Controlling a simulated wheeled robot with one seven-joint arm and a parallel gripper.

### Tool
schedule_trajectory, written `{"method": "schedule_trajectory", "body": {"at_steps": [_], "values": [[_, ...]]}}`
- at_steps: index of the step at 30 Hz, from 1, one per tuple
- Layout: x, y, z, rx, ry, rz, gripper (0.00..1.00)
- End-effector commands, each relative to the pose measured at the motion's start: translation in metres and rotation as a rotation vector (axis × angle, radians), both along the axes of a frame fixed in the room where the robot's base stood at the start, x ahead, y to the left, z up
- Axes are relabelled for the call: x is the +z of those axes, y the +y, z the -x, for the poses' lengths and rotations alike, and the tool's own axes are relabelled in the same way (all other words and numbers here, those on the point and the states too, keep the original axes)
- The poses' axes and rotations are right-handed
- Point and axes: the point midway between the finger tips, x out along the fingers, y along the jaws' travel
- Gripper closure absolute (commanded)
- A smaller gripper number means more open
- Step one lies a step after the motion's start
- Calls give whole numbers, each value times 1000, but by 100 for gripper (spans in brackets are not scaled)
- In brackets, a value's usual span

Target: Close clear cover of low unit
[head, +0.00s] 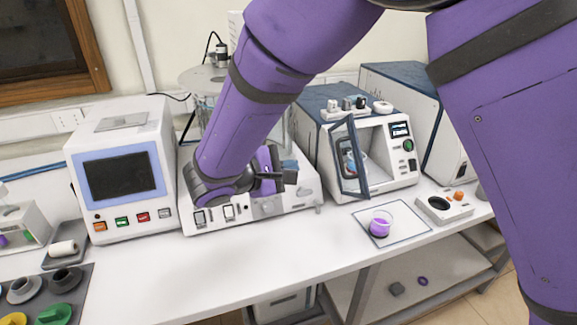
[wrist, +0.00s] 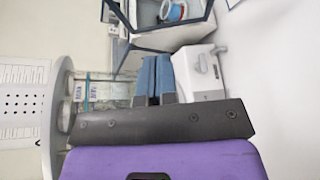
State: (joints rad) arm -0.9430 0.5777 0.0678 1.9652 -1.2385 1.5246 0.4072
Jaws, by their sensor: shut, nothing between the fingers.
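The low white unit (head: 302,196) stands mid-bench with switches along its front. My arm hides much of it. Behind my arm, clear glass (head: 291,135) shows at the unit's rear; I cannot tell whether this is its cover or part of the vessel behind. In the wrist view, clear glass (wrist: 100,90) lies left of the fingers, and the white unit (wrist: 205,72) is to their right. My gripper (head: 291,177) is shut and empty, just above the unit's top; contact is unclear. Its blue-padded fingers (wrist: 158,75) lie together in the wrist view.
A white box with a dark screen (head: 122,174) stands left. At right, a blue-topped unit (head: 386,150) has its framed glass door (head: 350,157) swung open.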

Motion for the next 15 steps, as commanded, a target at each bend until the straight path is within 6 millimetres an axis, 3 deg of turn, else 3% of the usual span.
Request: {"method": "schedule_trajectory", "body": {"at_steps": [10,15], "values": [[-17,-48,-43,-3,2,2,100],[-12,-70,-46,-2,1,0,100]]}}
